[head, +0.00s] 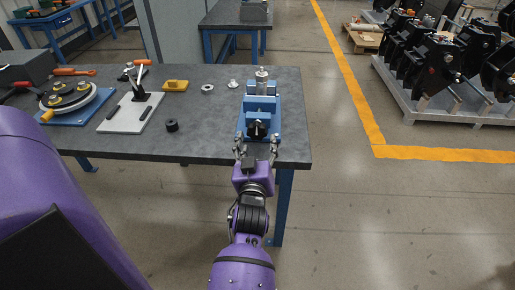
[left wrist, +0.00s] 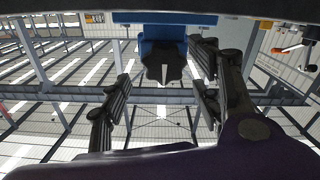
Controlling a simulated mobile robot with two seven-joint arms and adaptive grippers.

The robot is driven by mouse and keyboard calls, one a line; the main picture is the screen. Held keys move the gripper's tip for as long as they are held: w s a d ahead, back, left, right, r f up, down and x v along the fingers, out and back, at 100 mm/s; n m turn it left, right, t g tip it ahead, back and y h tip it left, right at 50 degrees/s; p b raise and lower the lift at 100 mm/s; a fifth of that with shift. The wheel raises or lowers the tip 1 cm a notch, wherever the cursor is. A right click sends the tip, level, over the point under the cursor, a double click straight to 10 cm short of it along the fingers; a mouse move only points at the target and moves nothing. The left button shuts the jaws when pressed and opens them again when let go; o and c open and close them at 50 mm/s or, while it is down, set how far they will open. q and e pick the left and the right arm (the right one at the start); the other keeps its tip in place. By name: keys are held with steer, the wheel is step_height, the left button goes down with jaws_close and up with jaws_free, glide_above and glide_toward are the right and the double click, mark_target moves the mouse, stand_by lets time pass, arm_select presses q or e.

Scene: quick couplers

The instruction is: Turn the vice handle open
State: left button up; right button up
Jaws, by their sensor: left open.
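The blue vice (head: 262,104) stands near the right end of the grey workbench, with a metal cylindrical part upright at its far end. Its black star-shaped handle (head: 257,128) faces me at the bench's front edge. My left gripper (head: 255,147) is open, just in front of the handle, with its fingers spread to either side. In the left wrist view the handle (left wrist: 163,65) sits at the upper middle below the blue vice body (left wrist: 162,31), between the open fingers (left wrist: 160,88). I see no finger touching it. My right gripper is not in view.

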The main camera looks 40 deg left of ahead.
arm_select(q)
steer(key=shift+v, duration=1.05)
